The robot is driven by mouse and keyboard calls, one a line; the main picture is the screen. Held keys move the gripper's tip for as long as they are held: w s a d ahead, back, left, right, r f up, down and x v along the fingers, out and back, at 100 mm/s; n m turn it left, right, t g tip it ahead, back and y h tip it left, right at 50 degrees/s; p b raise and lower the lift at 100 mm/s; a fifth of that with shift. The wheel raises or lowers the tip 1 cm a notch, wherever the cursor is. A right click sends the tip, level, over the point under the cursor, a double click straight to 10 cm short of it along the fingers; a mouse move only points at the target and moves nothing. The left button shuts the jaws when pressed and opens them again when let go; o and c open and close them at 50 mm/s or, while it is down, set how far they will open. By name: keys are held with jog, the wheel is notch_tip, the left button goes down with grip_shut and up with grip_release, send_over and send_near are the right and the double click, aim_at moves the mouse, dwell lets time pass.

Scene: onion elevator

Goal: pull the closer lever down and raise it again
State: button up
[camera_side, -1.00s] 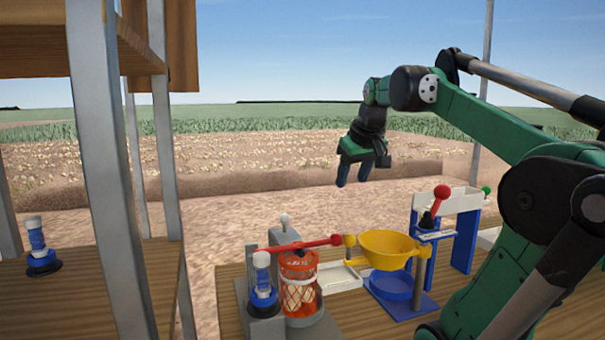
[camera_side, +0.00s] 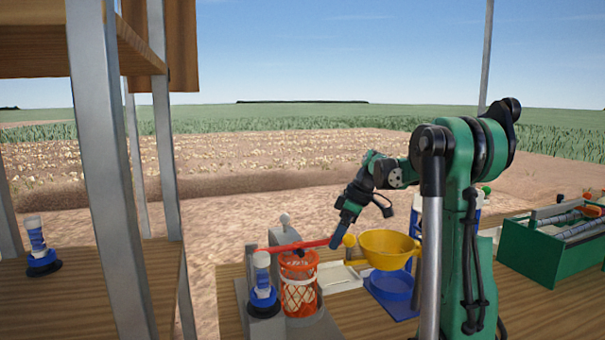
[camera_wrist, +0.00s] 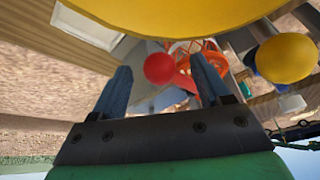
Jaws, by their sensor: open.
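The closer lever (camera_side: 300,246) is a red bar lying nearly level above an orange net basket (camera_side: 298,291) in the side view. Its red ball end shows in the wrist view (camera_wrist: 159,68), between my two blue fingers in the picture. My gripper (camera_side: 337,238) is open and points down at the lever's right end. In the wrist view my gripper (camera_wrist: 162,70) has its fingers spread on either side of the ball. I cannot tell whether a finger touches it. The fingertips partly cover the lever's end in the side view.
A blue-and-white bottle (camera_side: 262,279) stands left of the basket. A green toolbox (camera_side: 545,249) is at the right. A metal post (camera_side: 104,165) rises at the left.

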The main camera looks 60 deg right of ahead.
jog(key=shift+f, duration=0.1)
grip_shut()
dwell(1.4)
